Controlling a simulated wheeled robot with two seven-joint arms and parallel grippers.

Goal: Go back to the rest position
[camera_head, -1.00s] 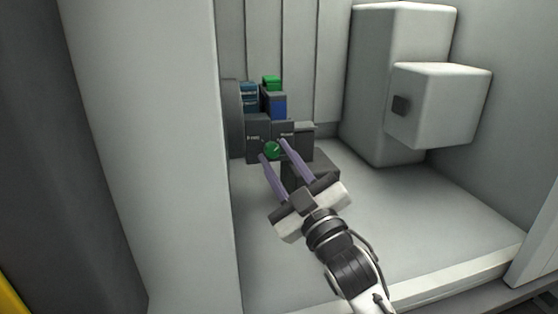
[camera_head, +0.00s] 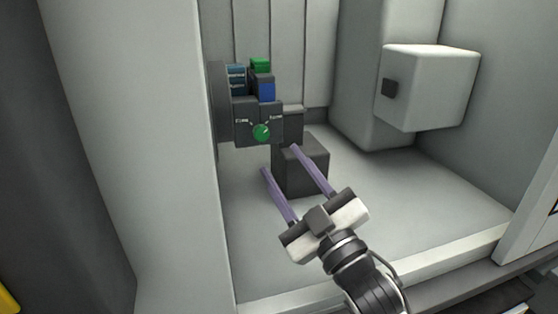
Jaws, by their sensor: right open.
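My right gripper (camera_head: 280,160) comes in from the lower right, and its two long purple fingers stand wide apart with nothing between them. It points into the machine bay. A round green part (camera_head: 261,132) sits on the front of a dark fixture (camera_head: 246,112), just beyond the fingertips and apart from them. The fixture also carries a green block (camera_head: 260,65) on top and a blue block (camera_head: 266,90). My left gripper does not show.
A dark grey block (camera_head: 301,170) stands on the bay floor behind the right fingers. A white box-shaped unit (camera_head: 435,88) juts out at the right. A pale wall (camera_head: 130,150) bounds the left. The bay floor (camera_head: 400,200) is clear at the right.

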